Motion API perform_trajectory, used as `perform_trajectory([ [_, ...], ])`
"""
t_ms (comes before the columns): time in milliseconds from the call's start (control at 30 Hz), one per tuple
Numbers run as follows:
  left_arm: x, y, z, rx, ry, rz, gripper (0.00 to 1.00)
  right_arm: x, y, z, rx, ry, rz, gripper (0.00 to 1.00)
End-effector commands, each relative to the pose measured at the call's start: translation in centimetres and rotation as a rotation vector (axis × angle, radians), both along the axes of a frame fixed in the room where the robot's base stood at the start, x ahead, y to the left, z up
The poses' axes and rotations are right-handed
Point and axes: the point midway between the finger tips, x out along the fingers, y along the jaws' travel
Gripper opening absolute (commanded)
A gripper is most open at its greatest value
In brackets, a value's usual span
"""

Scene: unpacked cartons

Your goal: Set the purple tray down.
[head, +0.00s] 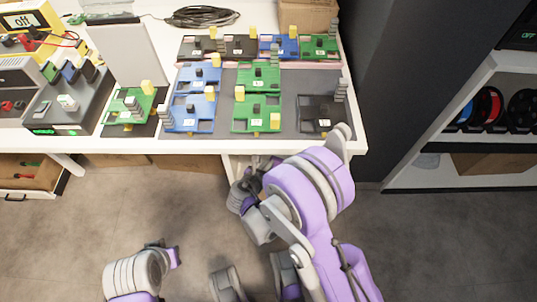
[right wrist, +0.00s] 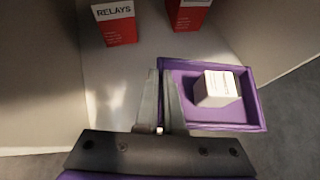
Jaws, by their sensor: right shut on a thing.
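The purple tray (right wrist: 257,101) is at the right of the right wrist view, with a small white box (right wrist: 217,88) in it. My right gripper (right wrist: 164,82) is shut on the left wall of the tray, with a finger on each side of it. The tray hangs over a pale surface, and its right side is close to the grey floor; I cannot tell whether it touches anything below. In the head view my right arm reaches down below the table edge, and the tray does not show. My left gripper (head: 172,256) is low at the left; its fingers are unclear.
In the right wrist view a red and white relays box (right wrist: 116,24) and another red box (right wrist: 189,14) stand on the pale surface (right wrist: 112,95). The white table (head: 205,146) holds several circuit boards on trays. A shelf (head: 450,182) with spools stands at right.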

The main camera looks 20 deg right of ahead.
Motion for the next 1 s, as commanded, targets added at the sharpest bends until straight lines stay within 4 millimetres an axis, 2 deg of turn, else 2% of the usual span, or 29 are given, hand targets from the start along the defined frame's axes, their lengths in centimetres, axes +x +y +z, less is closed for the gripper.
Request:
perform_trajectory([
  [33,0.0,0.0,-0.2,0.0,0.0,0.0,0.0,1.2,-0.5,-0.1,0.0,0.0,-0.004,0.0],
  [200,0.1,0.0,-0.5,0.0,0.001,0.0,0.0,4.2,-1.2,-0.1,0.0,0.001,-0.002,0.0],
  [500,0.2,0.0,-0.9,0.0,0.002,0.0,0.0,7.4,-2.2,0.0,0.0,0.0,-0.001,0.0],
  [700,0.3,0.0,-1.5,0.0,0.002,0.0,0.0,7.3,-2.1,-2.1,0.0,0.0,0.0,0.0],
  [1000,0.4,0.0,-2.0,0.0,0.003,0.0,0.0,7.2,-2.1,-4.0,0.0,0.0,0.0,0.0],
])
